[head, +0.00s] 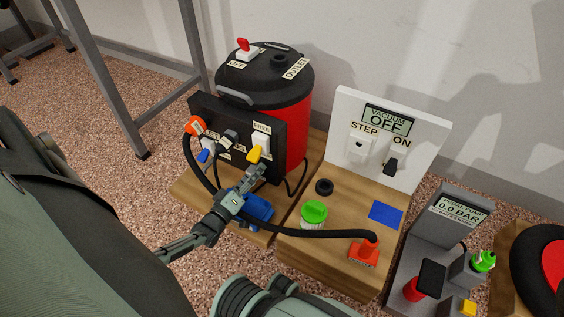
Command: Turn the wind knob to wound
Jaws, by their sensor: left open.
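A black upright panel (229,129) stands in front of a red canister with a black lid (288,120). On the panel's right part is a yellow knob (254,154), below a small label (262,127) reading FREE. No label in view clearly reads wind or wound. A blue knob (203,156) sits on the panel's left part, beside partly hidden labels. My left gripper (256,174) is open, its fingertips just below the yellow knob; I cannot tell whether they touch it. My right gripper is not in view.
A black hose runs from an orange fitting (195,125) past my left gripper to an orange nozzle (364,252). A blue block (258,212), a green-capped jar (314,213) and a black ring (324,187) are close by. A white vacuum board (345,114) reads OFF.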

